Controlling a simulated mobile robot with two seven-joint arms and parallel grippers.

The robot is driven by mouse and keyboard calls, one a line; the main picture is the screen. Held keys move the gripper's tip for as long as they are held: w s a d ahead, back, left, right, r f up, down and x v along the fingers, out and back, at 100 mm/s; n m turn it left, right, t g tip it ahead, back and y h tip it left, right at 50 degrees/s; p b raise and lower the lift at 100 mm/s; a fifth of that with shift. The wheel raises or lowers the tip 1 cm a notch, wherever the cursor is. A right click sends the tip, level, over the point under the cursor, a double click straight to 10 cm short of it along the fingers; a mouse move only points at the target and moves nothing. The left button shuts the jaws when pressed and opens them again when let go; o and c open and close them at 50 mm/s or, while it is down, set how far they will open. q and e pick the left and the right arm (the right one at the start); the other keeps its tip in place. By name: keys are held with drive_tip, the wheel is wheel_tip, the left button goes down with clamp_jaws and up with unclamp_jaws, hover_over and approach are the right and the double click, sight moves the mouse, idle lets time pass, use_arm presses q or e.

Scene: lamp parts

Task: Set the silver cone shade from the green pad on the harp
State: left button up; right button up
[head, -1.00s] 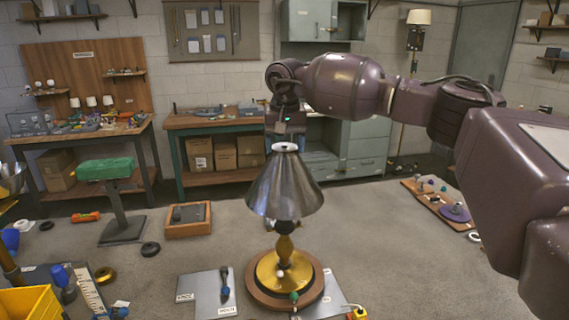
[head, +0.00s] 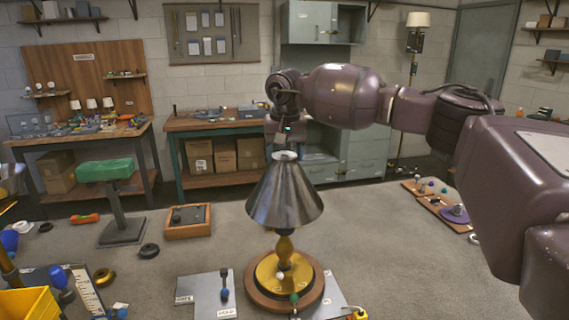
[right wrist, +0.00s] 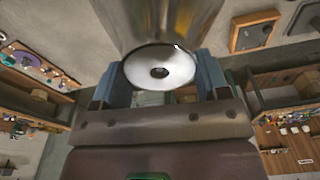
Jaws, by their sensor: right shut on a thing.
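The silver cone shade (head: 284,197) is upright over the lamp base (head: 262,285), a gold stem on a round wooden foot. Its lower rim covers the top of the stem, so the harp is hidden inside; I cannot tell whether the shade rests on it. My right gripper (head: 286,147) is shut on the shade's top. In the right wrist view, the blue fingers of the gripper (right wrist: 158,76) stand either side of the shade's pale top disc (right wrist: 159,67). The green pad (head: 105,170) on its stand is bare. My left gripper is not in view.
Grey plates (head: 208,297) with small parts lie beside the lamp foot. A wooden tray (head: 188,221) and a black ring (head: 149,250) lie to the left. A yellow bin (head: 28,303) is at the front left.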

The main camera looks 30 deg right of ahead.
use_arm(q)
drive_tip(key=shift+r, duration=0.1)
use_arm(e)
drive_tip(key=shift+f, duration=0.8)
idle(1.9)
drive_tip(key=o, duration=1.5)
wheel_tip(320, 180, up, 3)
drive_tip(key=shift+s+a+r, duration=0.1)
drive_tip(key=shift+s+r, duration=0.05)
drive_tip(key=shift+r, duration=0.05)
drive_tip(key=r, duration=0.5)
drive_tip(key=s+r+b, duration=0.1)
drive_tip(key=r, duration=0.1)
drive_tip(key=shift+a+r, duration=0.15)
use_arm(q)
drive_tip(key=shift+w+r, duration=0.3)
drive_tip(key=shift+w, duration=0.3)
